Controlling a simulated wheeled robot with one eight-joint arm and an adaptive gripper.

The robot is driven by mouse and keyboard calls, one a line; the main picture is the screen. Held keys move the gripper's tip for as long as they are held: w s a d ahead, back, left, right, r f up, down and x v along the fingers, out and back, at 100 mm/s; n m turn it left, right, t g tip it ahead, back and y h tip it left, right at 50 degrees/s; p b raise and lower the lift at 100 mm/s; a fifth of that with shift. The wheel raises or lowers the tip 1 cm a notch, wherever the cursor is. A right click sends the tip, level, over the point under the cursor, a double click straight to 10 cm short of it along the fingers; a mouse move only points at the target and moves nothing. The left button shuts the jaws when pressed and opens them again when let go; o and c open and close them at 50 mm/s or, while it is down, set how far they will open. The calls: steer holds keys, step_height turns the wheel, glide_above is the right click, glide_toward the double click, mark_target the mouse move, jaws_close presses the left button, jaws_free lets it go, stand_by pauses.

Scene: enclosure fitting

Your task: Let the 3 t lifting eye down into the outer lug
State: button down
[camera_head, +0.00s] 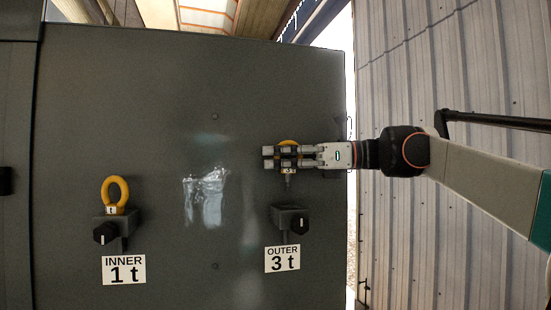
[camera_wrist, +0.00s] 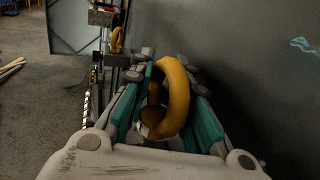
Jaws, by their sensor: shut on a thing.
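The yellow 3 t lifting eye (camera_head: 289,142) is held in my gripper (camera_head: 283,157), with the two fingers across its ring. Its ring also shows between the teal finger pads in the wrist view (camera_wrist: 175,95). A short shank with a pale tag (camera_head: 289,171) hangs below the fingers. The outer lug (camera_head: 287,217), a dark block with a black knob (camera_head: 299,225), is on the grey panel below the eye. A gap shows between shank and lug. The OUTER 3 t label (camera_head: 282,259) is under the lug. The lug's hole is not visible.
The grey enclosure panel (camera_head: 150,130) fills the left and middle. Another yellow eye (camera_head: 115,190) stands in the inner lug (camera_head: 121,223), over the INNER 1 t label (camera_head: 124,270). A corrugated wall (camera_head: 450,60) is at the right.

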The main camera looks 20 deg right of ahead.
mark_target(289, 191)
steer(key=shift+s+d+r+g+p, duration=0.1)
steer(key=shift+s+r+g+p, duration=0.05)
steer(key=shift+g+p, duration=0.3)
steer(key=shift+f+b, duration=0.5)
steer(key=shift+f, duration=0.2)
steer(key=shift+f+b, duration=0.4)
steer(key=shift+f, duration=0.35)
steer(key=shift+p, duration=0.3)
stand_by(0.4)
steer(key=shift+f+b, duration=1.4)
steer(key=shift+f, duration=0.9)
stand_by(0.4)
steer(key=c, duration=1.3)
jaws_free()
steer(key=shift+d, duration=0.1)
